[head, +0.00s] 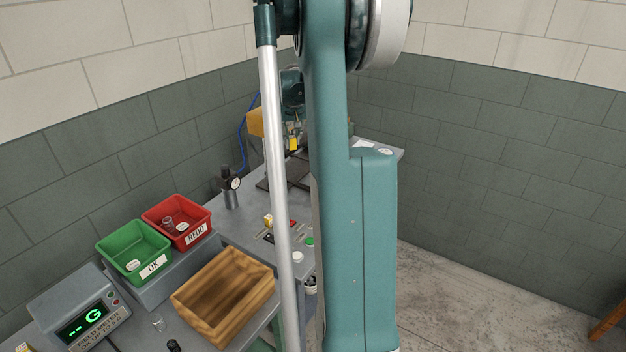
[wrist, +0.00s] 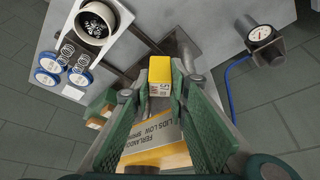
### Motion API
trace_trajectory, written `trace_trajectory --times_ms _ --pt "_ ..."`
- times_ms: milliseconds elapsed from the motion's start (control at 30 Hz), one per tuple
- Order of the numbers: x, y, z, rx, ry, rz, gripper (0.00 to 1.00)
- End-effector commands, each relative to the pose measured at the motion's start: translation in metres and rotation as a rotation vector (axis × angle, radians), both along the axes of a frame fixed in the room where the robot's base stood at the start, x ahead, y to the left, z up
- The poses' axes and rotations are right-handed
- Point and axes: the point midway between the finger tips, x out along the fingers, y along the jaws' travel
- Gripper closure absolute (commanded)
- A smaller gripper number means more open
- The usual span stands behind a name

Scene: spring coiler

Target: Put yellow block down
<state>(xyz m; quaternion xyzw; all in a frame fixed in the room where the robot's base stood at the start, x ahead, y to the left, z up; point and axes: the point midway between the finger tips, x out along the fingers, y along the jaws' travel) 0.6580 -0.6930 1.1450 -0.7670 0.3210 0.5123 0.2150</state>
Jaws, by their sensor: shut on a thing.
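The yellow block (wrist: 159,70) sits between my fingertips in the wrist view, with a white printed label on its near face. My gripper (wrist: 160,85) is shut on it, with a green-padded finger on each side. Beyond the block is a grey surface; I cannot tell whether the block touches it. In the head view my arm hides much of the work area. A small yellow patch (head: 291,143) shows beside the arm, and I cannot tell whether it is this block.
The head view shows a green OK bin (head: 133,250), a red REDO bin (head: 177,222), a wooden tray (head: 223,296) and a digital display (head: 82,318). The wrist view shows a round cup (wrist: 97,22), springs, blue-rimmed discs (wrist: 47,77) and a gauge (wrist: 260,33).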

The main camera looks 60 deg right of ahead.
Motion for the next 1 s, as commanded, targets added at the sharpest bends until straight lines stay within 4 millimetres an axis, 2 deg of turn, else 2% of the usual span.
trace_trajectory --times_ms 100,367,567,700,800,1000 --pt "-0.010 -0.016 0.001 0.000 0.000 0.006 0.94" --pt "-0.008 -0.012 -0.046 -0.001 0.001 0.007 0.94" --pt "-0.008 -0.012 -0.091 -0.001 0.001 0.007 0.94" --pt "-0.007 -0.012 -0.132 -0.001 0.001 0.007 0.94" --pt "-0.007 -0.012 -0.156 -0.001 0.001 0.007 0.94" --pt "-0.008 -0.012 -0.187 -0.001 0.001 0.007 0.94"
